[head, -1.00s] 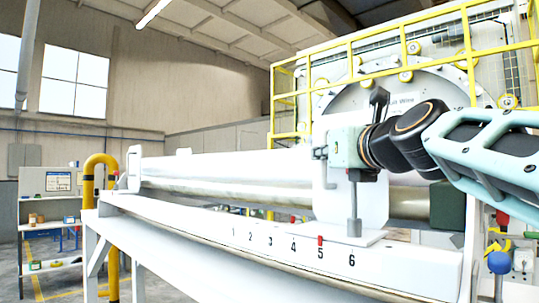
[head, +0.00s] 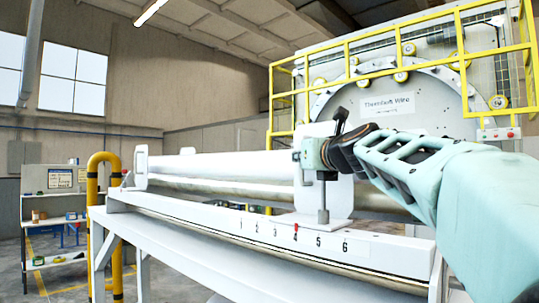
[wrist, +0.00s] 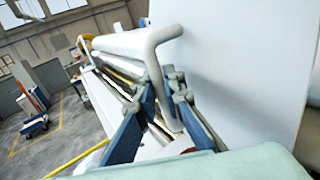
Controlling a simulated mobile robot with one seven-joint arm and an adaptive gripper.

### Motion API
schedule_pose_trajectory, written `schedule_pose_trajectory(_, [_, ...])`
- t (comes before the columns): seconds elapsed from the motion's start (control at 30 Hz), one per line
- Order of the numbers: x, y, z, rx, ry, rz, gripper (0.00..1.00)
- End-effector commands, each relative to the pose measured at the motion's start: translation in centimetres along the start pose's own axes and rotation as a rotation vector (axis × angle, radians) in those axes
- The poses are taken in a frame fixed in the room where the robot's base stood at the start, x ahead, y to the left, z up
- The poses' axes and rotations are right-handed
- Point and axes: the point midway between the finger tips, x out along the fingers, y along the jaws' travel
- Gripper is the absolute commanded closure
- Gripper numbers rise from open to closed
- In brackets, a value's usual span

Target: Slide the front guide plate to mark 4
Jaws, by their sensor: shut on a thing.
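The front guide plate (head: 342,197) is an upright white plate with a flat foot on the white rail (head: 380,252). A red pointer (head: 296,227) on its foot lines up with the mark 4 (head: 298,239). A grey post (head: 323,203) stands on the foot. The exact contact is partly hidden by the fingers.
A long white roller (head: 220,166) runs behind the rail. A second upright plate (head: 141,165) stands at the far left end. Yellow railing (head: 400,68) and a large round machine are behind. The rail left of the foot looks clear.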

Motion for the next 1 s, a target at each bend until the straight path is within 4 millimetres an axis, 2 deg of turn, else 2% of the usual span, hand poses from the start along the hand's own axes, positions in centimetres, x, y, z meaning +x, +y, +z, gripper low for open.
schedule_pose_trajectory(0.17, [1.00,-0.02,0.33,0.000,-0.007,-0.003,1.00])
schedule_pose_trajectory(0.47, [1.06,0.02,0.31,0.000,-0.008,-0.002,1.00])
schedule_pose_trajectory(0.5, [1.06,0.02,0.31,0.000,-0.008,-0.002,0.90])
schedule_pose_trajectory(0.57, [1.06,0.02,0.28,0.000,-0.007,-0.002,0.84])
schedule_pose_trajectory(0.87, [1.12,0.05,0.17,0.000,-0.004,-0.001,0.84])
schedule_pose_trajectory(1.0, [1.14,0.09,0.97,-0.002,-0.005,0.001,0.84])
